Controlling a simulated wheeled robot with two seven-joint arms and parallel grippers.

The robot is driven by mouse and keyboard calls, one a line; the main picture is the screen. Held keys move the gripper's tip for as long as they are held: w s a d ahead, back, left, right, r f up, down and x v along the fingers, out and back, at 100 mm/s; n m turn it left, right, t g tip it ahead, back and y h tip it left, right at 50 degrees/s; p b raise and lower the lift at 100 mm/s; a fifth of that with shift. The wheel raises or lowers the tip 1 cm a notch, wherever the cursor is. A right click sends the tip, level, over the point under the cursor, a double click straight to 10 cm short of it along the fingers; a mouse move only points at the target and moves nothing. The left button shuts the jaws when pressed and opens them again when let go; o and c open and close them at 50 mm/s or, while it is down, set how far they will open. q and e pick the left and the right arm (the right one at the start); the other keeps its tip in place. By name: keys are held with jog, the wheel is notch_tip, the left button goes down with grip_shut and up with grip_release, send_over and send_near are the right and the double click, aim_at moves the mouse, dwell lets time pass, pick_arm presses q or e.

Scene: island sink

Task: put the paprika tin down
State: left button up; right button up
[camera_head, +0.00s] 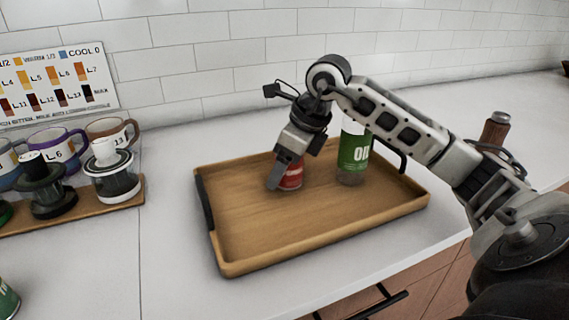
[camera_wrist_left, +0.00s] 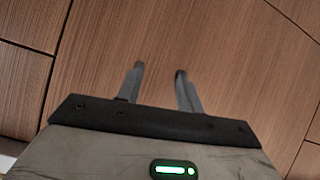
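The red paprika tin (camera_head: 293,177) is at the back middle of the wooden tray (camera_head: 250,240); it looks upright, its base at or very near the tray floor. My right gripper (camera_head: 283,176) reaches down to it from above. One finger lies against the tin's front left side and hides part of it; the other finger is hidden behind. The gripper appears shut on the tin. My left gripper (camera_wrist_left: 158,80) shows only in the left wrist view, its two fingers apart with nothing between them, facing brown wood panels.
A green-and-white bottle (camera_head: 354,153) stands in the tray right of the tin. The tray's front and left are bare. A pepper mill (camera_head: 495,130) is at right. A green tin (camera_head: 6,300) is at lower left.

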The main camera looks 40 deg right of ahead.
jog(key=shift+r, duration=0.25)
jog(key=p+v, duration=0.1)
jog(key=v, duration=1.1)
jog(key=shift+f, duration=0.1)
